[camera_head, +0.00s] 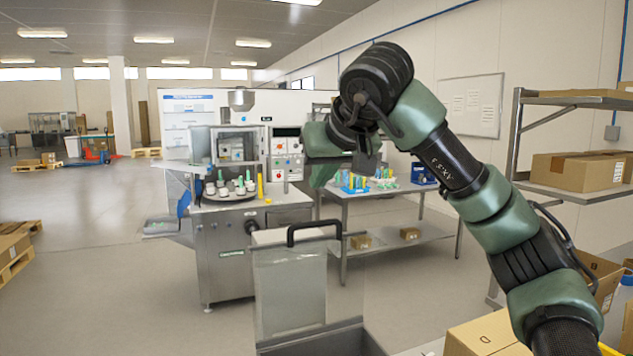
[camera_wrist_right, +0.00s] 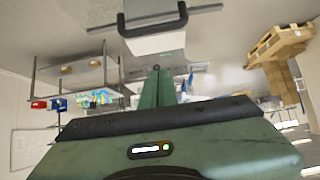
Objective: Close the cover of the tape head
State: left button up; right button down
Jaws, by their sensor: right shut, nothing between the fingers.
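The tape head's cover (camera_head: 290,290) is a see-through grey panel standing upright at the bottom centre of the head view. It carries a black bar handle (camera_head: 315,228) at its top edge. The handle also shows at the top of the upturned right wrist view (camera_wrist_right: 152,20). My right gripper (camera_head: 322,175) is shut and empty. It is in front of the wall machine in the picture, above the handle and apart from it. Its green fingers also show together in the right wrist view (camera_wrist_right: 160,85). My left gripper is not in view.
A steel filling machine (camera_head: 230,260) stands beyond, at centre left. A steel table (camera_head: 345,215) with coloured items is behind the cover. A shelf (camera_head: 560,195) with boxes is at the right. A cardboard box (camera_head: 488,335) is at the lower right. The floor at left is open.

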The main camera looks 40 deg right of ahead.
aim_at(316, 222)
jog(key=p+x, duration=0.2)
jog(key=x, duration=0.6)
jog(key=s, duration=0.1)
jog(key=s+f, duration=0.1)
jog(key=s, duration=0.1)
jog(key=shift+s+a+f, duration=0.35)
jog(key=shift+a+f, duration=0.05)
jog(key=shift+w+f, duration=0.2)
